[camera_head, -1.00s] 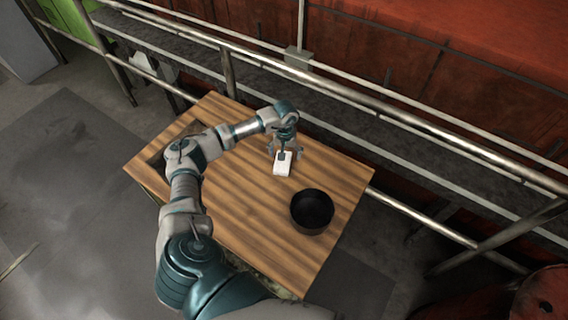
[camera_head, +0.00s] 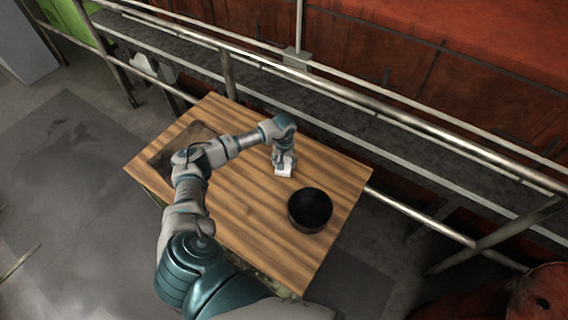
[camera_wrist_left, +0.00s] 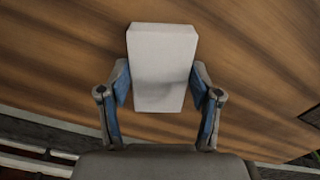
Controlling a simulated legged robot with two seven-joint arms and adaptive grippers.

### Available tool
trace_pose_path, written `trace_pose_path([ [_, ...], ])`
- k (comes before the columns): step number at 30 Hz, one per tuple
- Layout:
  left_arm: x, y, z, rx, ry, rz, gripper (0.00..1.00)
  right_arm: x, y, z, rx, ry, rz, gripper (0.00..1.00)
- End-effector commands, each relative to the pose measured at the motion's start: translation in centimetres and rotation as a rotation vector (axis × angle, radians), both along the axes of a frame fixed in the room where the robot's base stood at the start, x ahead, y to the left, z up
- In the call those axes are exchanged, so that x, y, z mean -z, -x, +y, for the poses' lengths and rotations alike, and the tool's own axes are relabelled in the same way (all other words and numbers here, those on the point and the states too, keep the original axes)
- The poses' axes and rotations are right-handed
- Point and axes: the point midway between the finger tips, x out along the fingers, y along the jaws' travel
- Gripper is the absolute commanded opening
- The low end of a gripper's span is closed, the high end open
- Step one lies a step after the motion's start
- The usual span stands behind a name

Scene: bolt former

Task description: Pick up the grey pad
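The grey pad (camera_head: 284,171) is a pale, nearly white block on the wooden table, left of the black round bowl. My left gripper (camera_head: 284,159) is low over the pad and hides part of it. In the left wrist view the pad (camera_wrist_left: 161,70) stands between the two fingers of my left gripper (camera_wrist_left: 161,84). The fingers are spread, one on each side, close to its sides; firm contact is not visible. My right gripper is not in view.
The black bowl (camera_head: 310,209) stands near the table's right end. A dark rectangular recess (camera_head: 166,155) lies at the table's left end. Metal railings (camera_head: 400,125) run behind the table (camera_head: 250,215). The table's middle front is clear.

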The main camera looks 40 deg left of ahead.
Motion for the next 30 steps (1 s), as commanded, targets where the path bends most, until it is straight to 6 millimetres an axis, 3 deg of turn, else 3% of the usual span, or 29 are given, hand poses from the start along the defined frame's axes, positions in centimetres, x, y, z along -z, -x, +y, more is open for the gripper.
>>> trace_pose_path([
  [6,0.2,0.0,0.6,-0.003,0.002,0.000,0.38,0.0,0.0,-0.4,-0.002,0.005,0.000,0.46],
  [11,-0.1,0.1,0.5,-0.004,-0.003,0.003,0.38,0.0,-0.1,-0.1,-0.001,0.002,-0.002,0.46],
  [19,-3.6,0.0,0.1,-0.003,-0.005,-0.001,0.38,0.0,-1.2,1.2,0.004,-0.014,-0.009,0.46],
  [30,-4.2,8.8,-0.1,0.000,-0.005,0.004,0.38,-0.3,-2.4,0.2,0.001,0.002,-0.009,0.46],
])
